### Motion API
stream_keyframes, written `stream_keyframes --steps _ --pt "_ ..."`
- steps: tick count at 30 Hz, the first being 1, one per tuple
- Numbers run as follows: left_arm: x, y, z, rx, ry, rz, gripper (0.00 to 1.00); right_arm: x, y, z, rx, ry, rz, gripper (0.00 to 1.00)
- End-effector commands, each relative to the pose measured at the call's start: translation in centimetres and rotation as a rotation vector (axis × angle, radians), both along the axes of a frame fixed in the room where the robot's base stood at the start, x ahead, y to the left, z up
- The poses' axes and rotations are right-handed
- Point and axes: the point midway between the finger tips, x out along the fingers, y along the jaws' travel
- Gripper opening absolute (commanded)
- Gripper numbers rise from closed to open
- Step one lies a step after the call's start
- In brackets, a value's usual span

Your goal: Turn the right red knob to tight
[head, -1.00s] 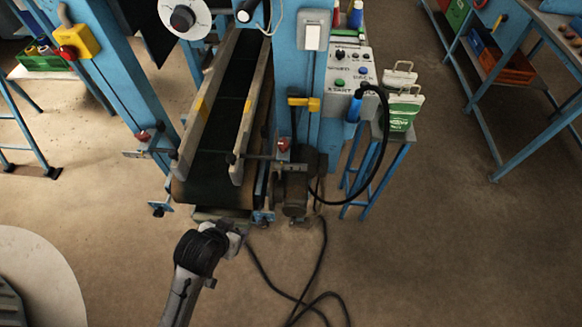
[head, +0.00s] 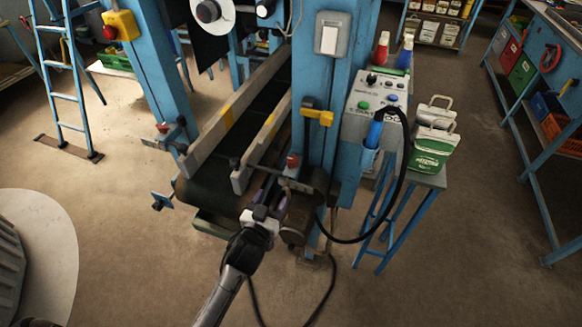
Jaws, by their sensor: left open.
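The right red knob (head: 293,161) sits on the right side of the conveyor, at the foot of the blue post. The left red knob (head: 162,128) sits on the left post, across the conveyor belt (head: 235,165). My left gripper (head: 270,199) is open, just below and to the left of the right knob, in front of the conveyor's end. It looks empty and apart from the knob. Its fingers are small and dark against the machine, so their exact gap is hard to see. My right gripper is out of view.
A motor (head: 298,222) stands close beside my left gripper. A control box (head: 375,95) with a looping black hose is to the right. A blue stand (head: 405,215) holds green and white containers (head: 432,148). A black cable lies on the floor, which is otherwise open in front.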

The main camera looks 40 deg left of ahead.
Motion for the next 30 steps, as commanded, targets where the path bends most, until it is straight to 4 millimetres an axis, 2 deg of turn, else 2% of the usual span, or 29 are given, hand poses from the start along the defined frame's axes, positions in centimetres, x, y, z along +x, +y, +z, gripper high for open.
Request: stream_keyframes --steps 5,18,24,30 --pt "2.1 0.8 -0.1 -0.006 -0.002 0.000 0.61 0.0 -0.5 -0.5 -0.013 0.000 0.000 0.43" --pt "9.6 3.3 -0.1 -0.006 0.001 0.001 0.61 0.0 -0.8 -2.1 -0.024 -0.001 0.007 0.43" --pt "11.6 4.0 -0.1 -0.007 0.002 0.001 0.61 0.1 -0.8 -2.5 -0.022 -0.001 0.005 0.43" --pt "12.5 4.4 -0.1 -0.007 0.002 0.001 0.61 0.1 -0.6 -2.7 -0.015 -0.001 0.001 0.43"
